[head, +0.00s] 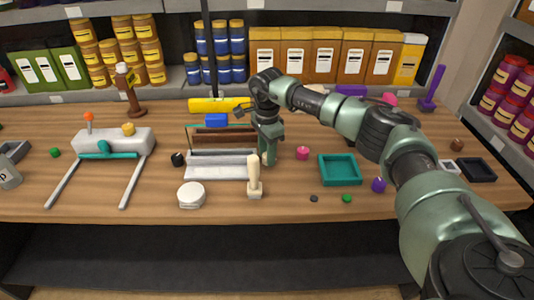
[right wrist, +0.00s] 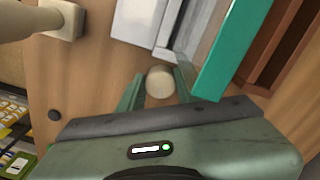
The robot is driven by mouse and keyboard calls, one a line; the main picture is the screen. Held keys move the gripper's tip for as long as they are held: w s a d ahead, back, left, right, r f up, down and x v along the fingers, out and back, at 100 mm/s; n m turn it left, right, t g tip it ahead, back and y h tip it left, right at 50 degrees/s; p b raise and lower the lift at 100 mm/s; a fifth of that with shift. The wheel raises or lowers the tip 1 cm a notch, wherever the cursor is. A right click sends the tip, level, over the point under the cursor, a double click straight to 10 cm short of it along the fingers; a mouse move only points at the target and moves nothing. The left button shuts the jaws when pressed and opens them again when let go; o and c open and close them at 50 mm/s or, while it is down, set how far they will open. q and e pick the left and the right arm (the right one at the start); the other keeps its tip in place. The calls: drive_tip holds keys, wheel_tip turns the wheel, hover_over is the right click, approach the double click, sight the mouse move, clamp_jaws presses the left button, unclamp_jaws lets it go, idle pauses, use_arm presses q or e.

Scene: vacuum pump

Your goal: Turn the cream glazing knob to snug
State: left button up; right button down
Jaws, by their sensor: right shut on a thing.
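In the right wrist view, the cream knob (right wrist: 160,82) is a small round piece between the two fingers of my right gripper (right wrist: 158,90). The fingers are shut on it, one on each side. In the head view, my right gripper (head: 267,157) points down at the right end of a silver frame (head: 222,172) with teal edges and a brown back. The knob is hidden there behind the gripper. Whether it has turned, I cannot tell. My left gripper is not in view.
A cream upright handle on a square base (head: 254,186) stands just in front of my right gripper. A white round piece (head: 191,195) lies to its left. A pink piece (head: 303,153) and a teal tray (head: 340,169) are to the right. Shelves with tins stand behind.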

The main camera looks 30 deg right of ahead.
drive_tip(key=m, duration=0.6)
drive_tip(key=shift+w, duration=0.1)
drive_tip(key=m, duration=0.3)
drive_tip(key=shift+d+m, duration=0.1)
drive_tip(key=shift+m, duration=0.2)
drive_tip(key=shift+m+p, duration=0.35)
drive_tip(key=shift+m, duration=1.35)
drive_tip(key=c, duration=1)
unclamp_jaws()
